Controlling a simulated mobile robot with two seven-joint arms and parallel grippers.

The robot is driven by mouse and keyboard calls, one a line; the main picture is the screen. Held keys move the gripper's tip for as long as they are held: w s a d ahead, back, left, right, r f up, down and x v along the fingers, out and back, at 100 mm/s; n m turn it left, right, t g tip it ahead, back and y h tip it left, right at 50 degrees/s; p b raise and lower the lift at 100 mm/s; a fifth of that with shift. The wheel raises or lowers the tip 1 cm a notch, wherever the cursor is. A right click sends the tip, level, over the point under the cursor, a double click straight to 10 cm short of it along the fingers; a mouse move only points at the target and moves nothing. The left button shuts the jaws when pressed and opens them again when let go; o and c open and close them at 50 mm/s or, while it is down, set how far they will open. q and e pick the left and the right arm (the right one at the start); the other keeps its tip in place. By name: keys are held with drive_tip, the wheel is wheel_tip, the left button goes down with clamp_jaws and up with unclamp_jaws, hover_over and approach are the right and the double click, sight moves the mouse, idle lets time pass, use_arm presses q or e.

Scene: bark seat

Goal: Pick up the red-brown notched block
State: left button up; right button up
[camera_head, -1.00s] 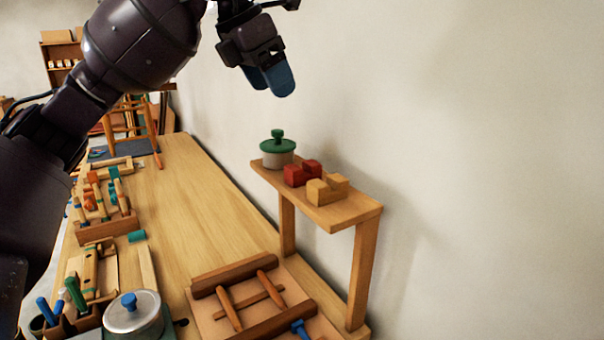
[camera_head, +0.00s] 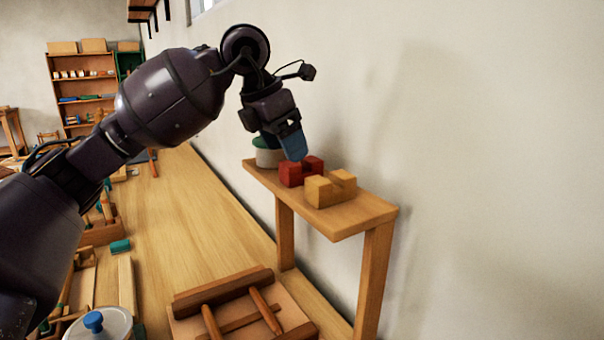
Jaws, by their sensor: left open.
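The red-brown notched block (camera_head: 291,174) sits on the small raised wooden shelf (camera_head: 345,222) against the wall, between a lidded pot and a yellow notched block. My left gripper (camera_head: 292,148) is above and just behind its left part, with blue fingertips pointing down. The fingertips overlap the block's top edge in the picture; I cannot tell whether they touch it. The gripper is open, and nothing shows between its fingers. My right gripper is not in view.
The yellow notched block (camera_head: 329,190) stands close in front of the red one. The pot (camera_head: 268,154) is close behind, partly hidden by my gripper. A wooden frame (camera_head: 222,289) lies on the bench below. The bench middle (camera_head: 190,225) is clear.

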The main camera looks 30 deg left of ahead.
sight(301, 171)
use_arm(q)
drive_tip(key=shift+w+x, duration=0.1)
drive_tip(key=shift+x, duration=1.2)
drive_tip(key=shift+w+x, duration=0.15)
drive_tip(key=shift+x, duration=1.2)
drive_tip(key=shift+r, duration=0.15)
drive_tip(key=shift+c, duration=0.3)
drive_tip(key=c, duration=1)
